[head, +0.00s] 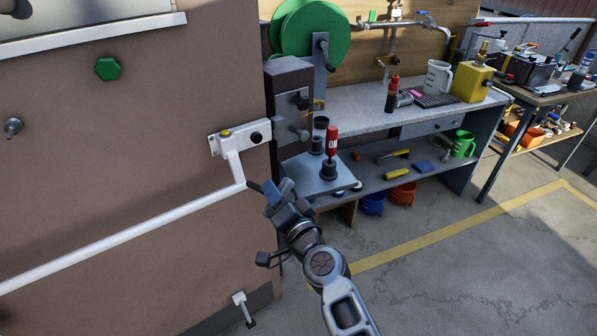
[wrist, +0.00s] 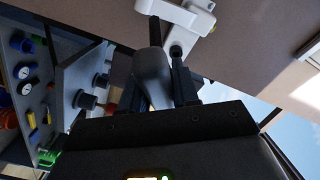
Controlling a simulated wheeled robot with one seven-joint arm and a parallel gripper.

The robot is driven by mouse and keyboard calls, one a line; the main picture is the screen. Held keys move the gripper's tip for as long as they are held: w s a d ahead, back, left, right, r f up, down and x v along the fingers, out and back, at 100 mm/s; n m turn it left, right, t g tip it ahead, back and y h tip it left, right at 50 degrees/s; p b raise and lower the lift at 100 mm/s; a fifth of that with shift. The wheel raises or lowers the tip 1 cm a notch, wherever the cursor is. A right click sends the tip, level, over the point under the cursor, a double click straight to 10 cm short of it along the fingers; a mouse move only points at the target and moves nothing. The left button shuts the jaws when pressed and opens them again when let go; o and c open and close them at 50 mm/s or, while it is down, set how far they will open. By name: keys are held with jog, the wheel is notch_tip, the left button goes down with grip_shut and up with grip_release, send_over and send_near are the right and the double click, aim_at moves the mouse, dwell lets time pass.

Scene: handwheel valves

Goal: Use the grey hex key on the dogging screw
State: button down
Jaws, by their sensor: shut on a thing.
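My gripper (head: 276,194) is shut on the grey hex key, whose grey handle (wrist: 152,76) sits between the fingers in the wrist view. Its dark shank (head: 255,187) points up and left, close to the lower bend of the white push bar (head: 130,237). I cannot tell whether they touch. The bar's white end housing (head: 240,138) is on the brown door, above and left of my gripper. It carries a yellow round piece (head: 225,133) and a black round piece (head: 256,138). I cannot tell which is the dogging screw. The housing also shows in the wrist view (wrist: 186,14).
A grey post (head: 289,77) and a small shelf (head: 318,176) with a red-topped item (head: 331,141) stand just right of the bar. A workbench (head: 360,126) with tools is behind. The floor (head: 440,280) at right is clear.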

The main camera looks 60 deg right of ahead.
aim_at(290, 181)
jog(key=shift+s+d+r+m+h+p, duration=0.2)
jog(key=shift+s+d+r+m+h, duration=0.15)
jog(key=shift+r+h, duration=0.25)
jog(key=shift+s+d+r+m+h+p, duration=0.15)
jog(key=shift+s+d+r+m+h, duration=0.15)
jog(key=shift+d+r+m+h, duration=0.25)
jog(key=shift+s+d+r+m+h+p, duration=0.25)
jog(key=shift+r+h, duration=0.2)
jog(key=shift+r, duration=0.25)
jog(key=shift+m+h, duration=0.55)
jog(key=shift+h, duration=0.35)
jog(key=x, duration=0.5)
jog(key=shift+s+d, duration=0.1)
jog(key=shift+d, duration=0.05)
jog(key=shift+w+d, duration=0.15)
jog(key=shift+w, duration=0.45)
jog(key=shift+w+d, duration=0.15)
jog(key=shift+w, duration=0.45)
jog(key=c, duration=1.4)
grip_release()
grip_shut()
